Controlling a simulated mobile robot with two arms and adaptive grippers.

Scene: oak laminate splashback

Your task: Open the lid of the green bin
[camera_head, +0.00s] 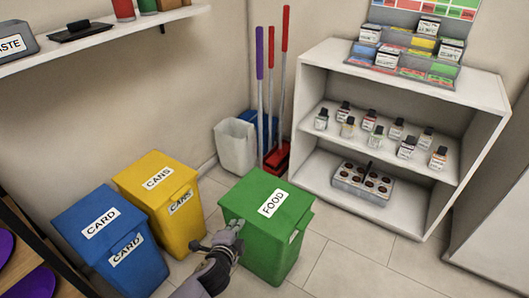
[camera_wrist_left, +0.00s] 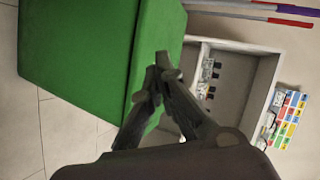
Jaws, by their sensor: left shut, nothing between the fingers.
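The green bin (camera_head: 268,250) stands on the tiled floor, and its lid (camera_head: 290,207), labelled FOOD, is down. My left gripper (camera_head: 236,228) is shut and empty at the near left edge of the lid. I cannot tell whether its fingertips touch the lid. In the left wrist view the shut fingertips (camera_wrist_left: 161,62) show in front of the green bin (camera_wrist_left: 75,45), near one of its edges. My right gripper is in neither view.
A yellow CANS bin (camera_head: 185,222) and a blue CARD bin (camera_head: 135,262) stand to the left. A white shelf unit (camera_head: 395,190) with small bottles stands at the right. Brooms (camera_head: 271,90) and a white bin (camera_head: 235,147) are behind. Floor right of the green bin is clear.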

